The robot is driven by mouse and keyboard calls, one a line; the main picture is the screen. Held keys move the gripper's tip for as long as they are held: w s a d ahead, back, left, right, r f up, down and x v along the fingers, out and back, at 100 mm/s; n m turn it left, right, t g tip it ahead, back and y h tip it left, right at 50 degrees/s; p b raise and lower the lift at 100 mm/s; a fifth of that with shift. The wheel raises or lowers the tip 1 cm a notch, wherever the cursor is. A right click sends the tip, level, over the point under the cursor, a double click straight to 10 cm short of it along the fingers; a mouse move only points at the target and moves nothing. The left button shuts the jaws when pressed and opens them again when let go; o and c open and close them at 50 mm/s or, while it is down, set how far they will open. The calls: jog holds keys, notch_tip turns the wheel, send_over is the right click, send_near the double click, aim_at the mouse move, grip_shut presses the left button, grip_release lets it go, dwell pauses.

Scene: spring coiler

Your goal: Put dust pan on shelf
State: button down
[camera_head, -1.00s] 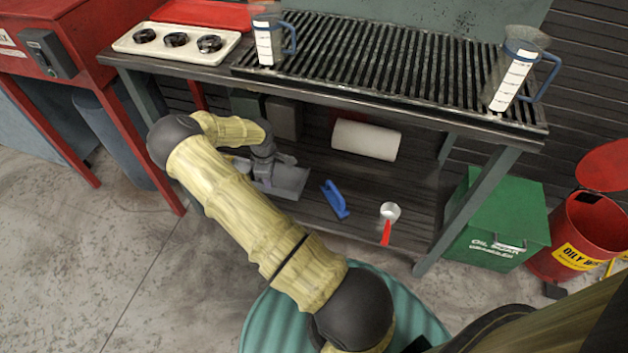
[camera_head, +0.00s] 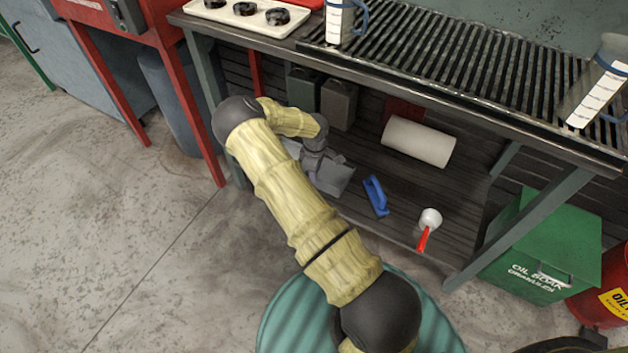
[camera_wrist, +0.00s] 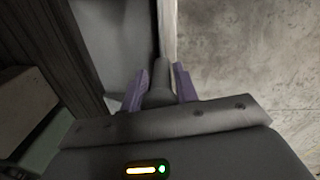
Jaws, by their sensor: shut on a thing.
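The grey dust pan (camera_head: 338,178) is at the left part of the lower shelf (camera_head: 455,188), near its front edge. My gripper (camera_head: 318,160) is at the pan, partly hidden by my arm in the head view. In the wrist view, the purple fingers of my gripper (camera_wrist: 160,82) are on both sides of the dark grey handle (camera_wrist: 161,72). The pan's pale flat part (camera_wrist: 122,40) lies beyond it. Whether the pan rests fully on the shelf boards is unclear.
A blue brush (camera_head: 376,196) and a white scoop with a red handle (camera_head: 428,222) lie right of the pan. A table leg (camera_head: 205,95) is at left, a green bin (camera_head: 545,245) at right.

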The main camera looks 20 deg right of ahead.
notch_tip(320, 180, down, 5)
jog(key=b, duration=0.3)
jog(key=c, duration=1.1)
grip_release()
jog(key=shift+o, duration=0.2)
jog(key=r+p, duration=0.2)
jog(key=r, duration=0.2)
jog(key=r+p, duration=0.2)
jog(key=r, duration=0.2)
jog(key=r+p, duration=0.2)
jog(key=r, duration=0.2)
jog(key=shift+s+a, duration=0.1)
jog(key=shift+s, duration=0.15)
